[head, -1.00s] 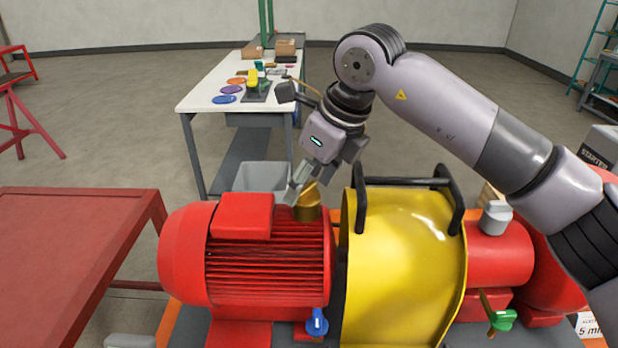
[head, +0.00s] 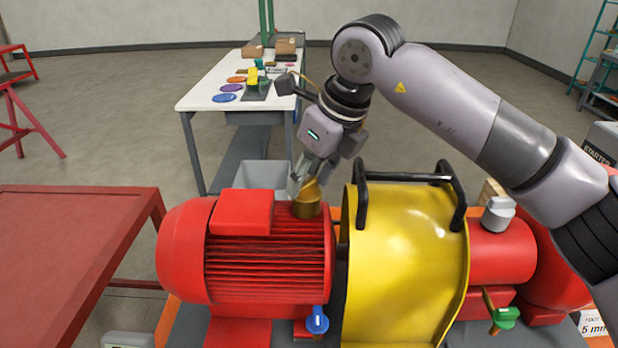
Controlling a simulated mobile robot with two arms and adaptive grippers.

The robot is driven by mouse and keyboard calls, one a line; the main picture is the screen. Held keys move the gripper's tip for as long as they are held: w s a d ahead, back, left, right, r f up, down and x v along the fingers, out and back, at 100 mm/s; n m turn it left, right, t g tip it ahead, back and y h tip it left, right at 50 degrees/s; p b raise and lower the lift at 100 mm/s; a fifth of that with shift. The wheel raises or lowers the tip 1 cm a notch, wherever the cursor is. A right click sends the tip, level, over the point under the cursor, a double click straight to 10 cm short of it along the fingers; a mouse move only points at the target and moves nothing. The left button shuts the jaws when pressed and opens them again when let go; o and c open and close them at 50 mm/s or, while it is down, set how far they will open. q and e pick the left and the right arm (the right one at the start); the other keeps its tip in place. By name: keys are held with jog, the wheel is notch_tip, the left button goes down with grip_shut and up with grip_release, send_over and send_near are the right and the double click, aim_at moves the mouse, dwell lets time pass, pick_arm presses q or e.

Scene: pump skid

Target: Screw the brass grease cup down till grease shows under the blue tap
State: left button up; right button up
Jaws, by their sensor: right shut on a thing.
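The brass grease cup (head: 306,208) stands on top of the red motor (head: 268,268), near its right end. My right gripper (head: 306,188) reaches down from above and is shut on the upper part of the cup, and its fingers hide some of it. The blue tap (head: 317,320) sits low at the front of the motor, below the cup. I cannot make out any grease under it. My left gripper is not in view.
A yellow guard (head: 405,265) with black handles stands just right of the motor. A green tap (head: 504,318) is at lower right. A red table (head: 70,260) is at left. A white workbench (head: 225,85) with discs and boxes stands behind.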

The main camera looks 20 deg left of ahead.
jog(key=m+t+b, duration=0.1)
jog(key=m+b, duration=0.2)
jog(key=b, duration=0.1)
jog(key=shift+f+m+h, duration=0.15)
jog(key=shift+m+h, duration=0.15)
jog(key=shift+m, duration=0.1)
jog(key=shift+s+a+m+t+h+b, duration=0.1)
jog(key=shift+m+t+h+b, duration=0.25)
jog(key=shift+m+b, duration=0.75)
jog(key=shift+r+m+t+h+b, duration=0.25)
jog(key=shift+m+b, duration=0.3)
jog(key=shift+m, duration=0.35)
jog(key=o, duration=1.1)
jog(key=shift+o, duration=0.2)
